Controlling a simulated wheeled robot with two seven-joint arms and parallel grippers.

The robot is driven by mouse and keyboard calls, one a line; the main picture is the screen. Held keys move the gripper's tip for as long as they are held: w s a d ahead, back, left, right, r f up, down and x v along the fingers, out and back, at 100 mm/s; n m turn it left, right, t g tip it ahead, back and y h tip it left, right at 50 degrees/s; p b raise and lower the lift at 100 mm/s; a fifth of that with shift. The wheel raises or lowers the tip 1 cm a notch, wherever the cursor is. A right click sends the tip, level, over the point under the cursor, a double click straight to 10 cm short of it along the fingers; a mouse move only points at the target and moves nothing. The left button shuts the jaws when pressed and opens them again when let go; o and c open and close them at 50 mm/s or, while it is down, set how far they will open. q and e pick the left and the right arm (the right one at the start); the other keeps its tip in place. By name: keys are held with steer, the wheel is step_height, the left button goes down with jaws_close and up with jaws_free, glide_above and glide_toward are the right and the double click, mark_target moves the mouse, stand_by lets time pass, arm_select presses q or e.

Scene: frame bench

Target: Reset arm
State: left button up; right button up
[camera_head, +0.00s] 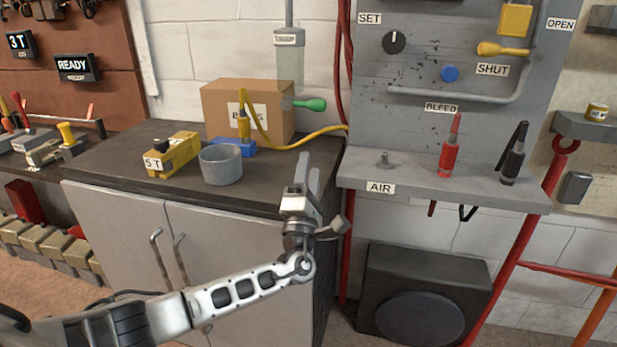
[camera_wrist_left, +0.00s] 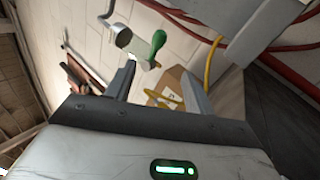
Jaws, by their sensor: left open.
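My left gripper (camera_head: 307,172) is open and empty. In the head view it points up in front of the right end of the dark-topped cabinet (camera_head: 110,160), near the grey wall panel's shelf. In the left wrist view, the two fingers of my left gripper (camera_wrist_left: 158,85) stand apart with nothing between them. A green-handled valve (camera_wrist_left: 156,46) and a cardboard box (camera_wrist_left: 168,84) show beyond the fingers. My right gripper is not in either view.
The cabinet top holds a yellow block marked 5 T (camera_head: 173,156), a grey cup (camera_head: 221,165) and the cardboard box (camera_head: 222,104). The panel shelf (camera_head: 420,185) with red and black tools stands right of my gripper. Red pipes (camera_head: 522,232) run at the right.

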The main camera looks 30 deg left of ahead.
arm_select(q)
steer(key=shift+s+d+f, duration=0.1)
steer(key=shift+s+f, duration=0.1)
steer(key=shift+s, duration=0.15)
stand_by(0.3)
steer(key=s+d+f+n+g, duration=0.1)
steer(key=s+f+n+g, duration=1.45)
steer(key=n, duration=1.35)
steer(key=s+d+f+n+g+h, duration=0.2)
steer(key=s+d+n+h, duration=0.2)
steer(key=s+n, duration=0.5)
steer(key=s+d+f+n+g+h, duration=0.2)
steer(key=s+d+n+h, duration=0.3)
steer(key=s+n, duration=0.4)
steer(key=w+d+f+m+t+h+p, duration=0.1)
steer(key=w+d+f+t+h, duration=0.1)
steer(key=w+d+t, duration=0.3)
steer(key=shift+d+m+t+h, duration=0.4)
steer(key=shift+d+t+h, duration=0.1)
steer(key=shift+t, duration=0.55)
